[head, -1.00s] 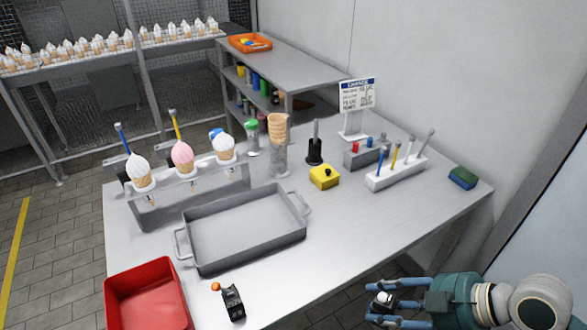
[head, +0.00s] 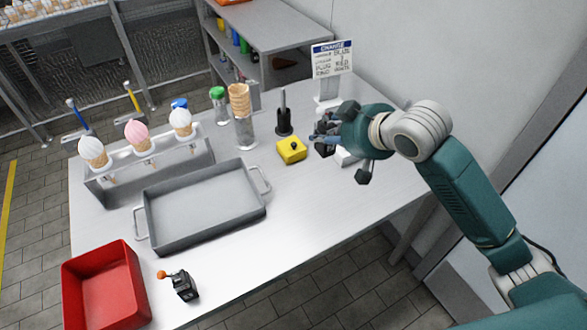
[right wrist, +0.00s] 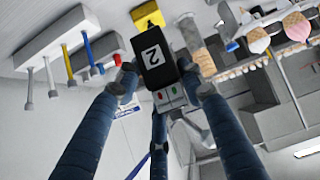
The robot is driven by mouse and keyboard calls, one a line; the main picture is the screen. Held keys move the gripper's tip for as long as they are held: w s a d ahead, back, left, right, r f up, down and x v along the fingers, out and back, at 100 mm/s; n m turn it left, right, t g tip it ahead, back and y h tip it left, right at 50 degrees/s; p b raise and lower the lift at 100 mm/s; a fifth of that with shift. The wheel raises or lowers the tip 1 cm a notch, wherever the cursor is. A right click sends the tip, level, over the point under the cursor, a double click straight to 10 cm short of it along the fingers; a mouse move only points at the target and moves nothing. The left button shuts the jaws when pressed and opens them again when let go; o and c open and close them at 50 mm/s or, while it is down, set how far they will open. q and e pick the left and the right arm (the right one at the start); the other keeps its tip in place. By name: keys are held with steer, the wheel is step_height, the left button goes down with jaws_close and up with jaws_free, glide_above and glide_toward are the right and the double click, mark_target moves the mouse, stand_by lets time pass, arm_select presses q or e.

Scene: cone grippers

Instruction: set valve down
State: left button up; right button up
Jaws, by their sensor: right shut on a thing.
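My right gripper (head: 322,140) is over the back right of the table, near the white rack. In the right wrist view its fingers (right wrist: 165,90) are closed around what I take to be the valve, a black block (right wrist: 153,50) with a white label "2" and a grey part with red and green dots. In the head view the gripper and arm mostly hide the valve. Whether it touches the table I cannot tell. My left gripper is not in view.
A yellow box (head: 291,150) and a black stand (head: 284,122) are just left of the gripper. A sign (head: 330,62) stands behind. A grey tray (head: 205,212), red bin (head: 103,285) and black orange-knobbed lever (head: 182,287) lie further left. The table's right front is clear.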

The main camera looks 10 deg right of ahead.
step_height(320, 180, down, 18)
steer(key=shift+f, duration=0.1)
stand_by(0.5)
steer(key=o, duration=1.4)
steer(key=shift+c, duration=0.2)
steer(key=shift+s+d+r, duration=0.1)
steer(key=shift+s+r, duration=0.1)
steer(key=v, duration=1.1)
steer(key=shift+s+r, duration=0.2)
steer(key=shift+r, duration=0.1)
